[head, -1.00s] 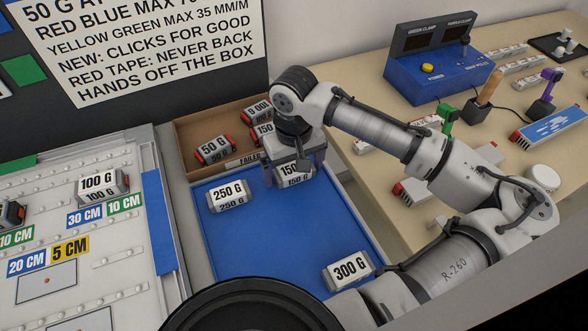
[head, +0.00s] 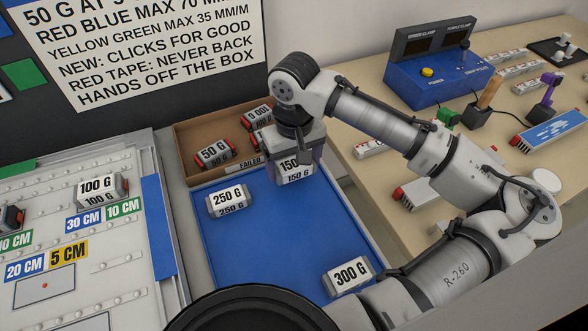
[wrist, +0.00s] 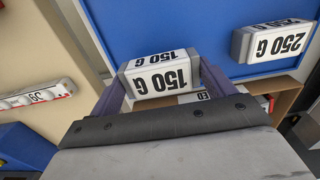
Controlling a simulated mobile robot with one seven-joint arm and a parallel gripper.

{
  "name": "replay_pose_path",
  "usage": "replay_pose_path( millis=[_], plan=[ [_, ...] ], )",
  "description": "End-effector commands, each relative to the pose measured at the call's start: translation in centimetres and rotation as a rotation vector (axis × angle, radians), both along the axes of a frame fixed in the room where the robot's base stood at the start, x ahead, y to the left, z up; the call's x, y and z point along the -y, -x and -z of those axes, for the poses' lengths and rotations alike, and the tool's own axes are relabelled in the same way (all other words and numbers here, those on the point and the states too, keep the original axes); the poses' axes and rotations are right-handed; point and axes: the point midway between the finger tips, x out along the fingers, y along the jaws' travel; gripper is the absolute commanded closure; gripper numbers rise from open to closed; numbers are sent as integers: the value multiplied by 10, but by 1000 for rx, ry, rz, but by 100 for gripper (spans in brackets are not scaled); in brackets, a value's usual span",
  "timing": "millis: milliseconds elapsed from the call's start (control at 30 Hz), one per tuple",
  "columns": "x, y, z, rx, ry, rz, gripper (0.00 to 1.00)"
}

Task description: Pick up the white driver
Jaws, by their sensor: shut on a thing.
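My gripper (head: 296,166) is shut on a white block marked 150 G (head: 291,173), at the far right corner of the blue tray (head: 272,236). In the wrist view the 150 G block (wrist: 166,74) sits between the two purple-grey fingers, with the blue tray surface beyond it. I cannot tell whether it touches the tray. Two similar white blocks lie in the tray: 250 G (head: 227,199) at the left and 300 G (head: 348,274) at the near right. The 250 G block also shows in the wrist view (wrist: 272,42).
A brown box (head: 187,141) marked FAILED, holding several red-ended blocks, stands behind the tray. A white board (head: 125,255) with a 100 G block (head: 103,190) is at the left. A beige bench (head: 370,190) with a blue control box (head: 430,80) is at the right.

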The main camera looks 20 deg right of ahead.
Motion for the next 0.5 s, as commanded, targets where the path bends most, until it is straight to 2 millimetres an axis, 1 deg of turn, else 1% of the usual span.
replay_pose_path(
  millis=[33,300,400,500],
  plan=[
    [0,-1,-12,4,1,0,44],
    [0,-1,-92,4,1,-1,44],
    [0,-1,-117,4,2,-1,44],
    [0,-1,-138,3,2,-1,44]
  ],
)
